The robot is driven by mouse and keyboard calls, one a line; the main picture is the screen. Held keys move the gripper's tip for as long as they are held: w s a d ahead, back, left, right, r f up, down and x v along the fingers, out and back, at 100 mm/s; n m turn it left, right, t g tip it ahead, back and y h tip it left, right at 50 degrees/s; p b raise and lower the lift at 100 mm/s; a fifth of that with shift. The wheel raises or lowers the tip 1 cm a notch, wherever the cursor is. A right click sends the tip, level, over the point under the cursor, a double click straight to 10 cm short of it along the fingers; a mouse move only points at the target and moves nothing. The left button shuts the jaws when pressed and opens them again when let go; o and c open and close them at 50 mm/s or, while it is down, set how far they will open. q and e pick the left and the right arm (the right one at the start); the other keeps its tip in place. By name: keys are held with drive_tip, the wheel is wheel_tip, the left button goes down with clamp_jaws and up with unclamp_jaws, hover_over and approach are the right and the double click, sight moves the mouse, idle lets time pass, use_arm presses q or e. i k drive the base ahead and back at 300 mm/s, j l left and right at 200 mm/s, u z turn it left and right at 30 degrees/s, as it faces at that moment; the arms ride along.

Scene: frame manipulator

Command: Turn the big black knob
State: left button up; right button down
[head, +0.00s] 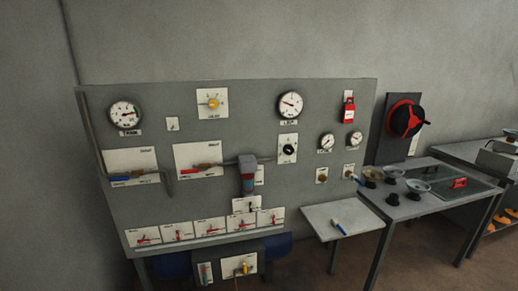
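A black round knob (288,149) with a light mark sits on a white plate right of the middle of the grey panel (240,115). A larger black disc with a red spoked wheel (405,118) is mounted on a dark board to the right of the panel. Small black pieces (392,199) stand on the table at the right. I cannot tell for certain which of these is the big black knob. Neither of my grippers shows in the head view.
The panel carries gauges (125,114), a yellow knob (213,103), a row of red-handled switches (178,231) and a protruding grey-and-red part (247,177). A small white shelf (345,218) and a table with dishes (418,186) stand to the right.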

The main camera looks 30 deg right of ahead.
sight(288, 150)
drive_tip(key=z, duration=1.25)
